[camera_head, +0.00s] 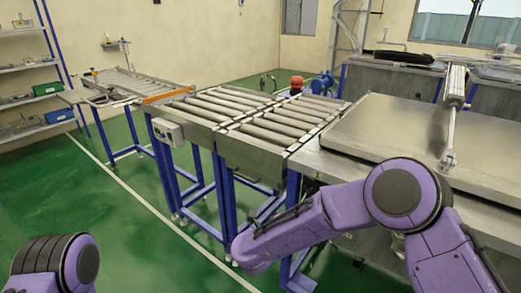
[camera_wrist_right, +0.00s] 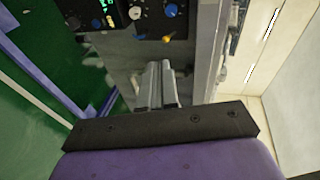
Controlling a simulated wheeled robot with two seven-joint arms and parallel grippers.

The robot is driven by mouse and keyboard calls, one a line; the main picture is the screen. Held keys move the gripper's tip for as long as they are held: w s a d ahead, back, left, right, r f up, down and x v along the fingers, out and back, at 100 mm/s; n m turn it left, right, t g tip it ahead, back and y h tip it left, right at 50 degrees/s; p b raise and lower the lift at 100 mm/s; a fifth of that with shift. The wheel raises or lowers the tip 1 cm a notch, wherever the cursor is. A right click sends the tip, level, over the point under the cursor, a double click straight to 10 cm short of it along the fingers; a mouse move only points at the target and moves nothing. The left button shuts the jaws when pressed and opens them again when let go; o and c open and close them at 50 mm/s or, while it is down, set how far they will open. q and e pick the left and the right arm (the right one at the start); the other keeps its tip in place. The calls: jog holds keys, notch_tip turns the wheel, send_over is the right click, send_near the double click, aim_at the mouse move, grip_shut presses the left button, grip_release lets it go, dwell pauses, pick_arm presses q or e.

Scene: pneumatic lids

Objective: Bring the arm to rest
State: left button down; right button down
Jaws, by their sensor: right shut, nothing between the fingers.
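My right arm (camera_head: 330,210) reaches in from the lower right of the head view, bent in front of the steel bench; its gripper is hidden there. In the right wrist view my right gripper (camera_wrist_right: 157,85) is shut and empty, in front of a grey panel with knobs. A part of my left arm (camera_head: 55,265) shows at the lower left of the head view; its gripper is out of frame. A flat steel lid (camera_head: 385,125) lies on the bench at the right, with a pneumatic cylinder (camera_head: 456,85) standing upright over it.
A roller conveyor (camera_head: 265,115) runs from the bench toward the back left on blue legs. The control panel (camera_wrist_right: 150,20) has a yellow knob and a green display. Shelves (camera_head: 25,65) with bins stand at the far left. Green floor at the left is open.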

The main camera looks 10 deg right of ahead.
jog(key=s+d+f+n+y, duration=0.1)
jog(key=s+f+n+y, duration=0.4)
jog(key=f+n, duration=0.45)
jog(key=s+d+f+n+y, duration=0.2)
jog(key=s+f+n+y, duration=0.2)
jog(key=s+f+n, duration=0.5)
jog(key=s+d+f+n+g, duration=0.1)
jog(key=s+d+f, duration=0.3)
jog(key=s, duration=0.6)
jog(key=s+d+f+n+g, duration=0.1)
jog(key=s+d+f+g, duration=0.2)
jog(key=s, duration=0.7)
jog(key=shift+s+d+f+g, duration=0.25)
jog(key=shift+d+f+g, duration=0.15)
jog(key=shift+d+g, duration=0.4)
jog(key=shift+n, duration=0.25)
